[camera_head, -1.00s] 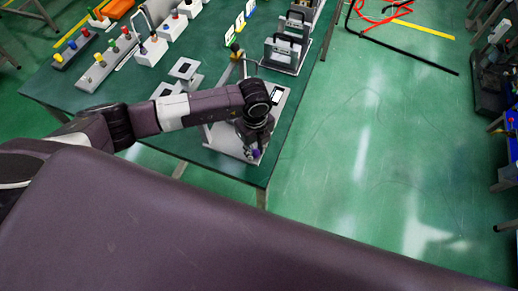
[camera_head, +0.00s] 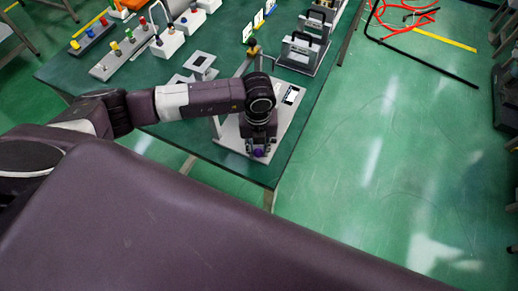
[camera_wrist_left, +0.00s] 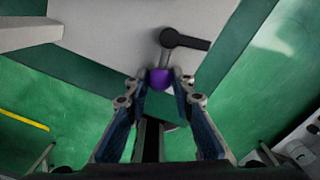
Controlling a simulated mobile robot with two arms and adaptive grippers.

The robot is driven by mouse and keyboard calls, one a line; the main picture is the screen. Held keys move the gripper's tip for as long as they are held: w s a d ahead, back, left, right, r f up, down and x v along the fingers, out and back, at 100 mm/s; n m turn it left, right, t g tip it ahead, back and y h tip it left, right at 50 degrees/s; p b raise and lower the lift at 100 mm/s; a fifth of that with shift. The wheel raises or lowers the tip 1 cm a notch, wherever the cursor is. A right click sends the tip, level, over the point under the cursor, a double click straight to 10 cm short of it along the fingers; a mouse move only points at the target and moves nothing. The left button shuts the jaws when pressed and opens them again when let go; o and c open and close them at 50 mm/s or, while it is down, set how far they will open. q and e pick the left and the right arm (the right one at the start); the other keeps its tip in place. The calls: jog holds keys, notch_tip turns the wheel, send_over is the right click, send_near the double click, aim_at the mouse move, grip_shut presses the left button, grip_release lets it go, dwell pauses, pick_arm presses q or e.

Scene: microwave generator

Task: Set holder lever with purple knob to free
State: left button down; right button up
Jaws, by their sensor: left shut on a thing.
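The purple knob (camera_wrist_left: 160,78) is between the fingertips of my left gripper (camera_wrist_left: 160,88) in the left wrist view. The gripper is shut on it. A short grey stem runs from the knob up to a round pivot, where a black handle (camera_wrist_left: 188,41) points right. They sit at the edge of a pale grey base plate (camera_wrist_left: 110,25). In the head view the knob (camera_head: 259,153) shows below my left gripper (camera_head: 259,146) at the front of the plate (camera_head: 230,134). My wrist hides most of the lever there. My right gripper is not in view.
The green table (camera_head: 150,130) holds a grey panel with coloured knobs (camera_head: 120,55), white boxes with levers (camera_head: 168,42) and grey handled fixtures (camera_head: 300,50) behind. Its near edge lies just in front of the plate. Open floor (camera_head: 370,170) lies to the right.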

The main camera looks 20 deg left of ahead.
aim_at(258, 150)
pick_arm(q)
jog(key=shift+w+r, duration=0.1)
jog(key=shift+w, duration=0.05)
jog(key=c, duration=1.7)
grip_release()
jog(key=shift+o, duration=0.2)
notch_tip(258, 150, up, 12)
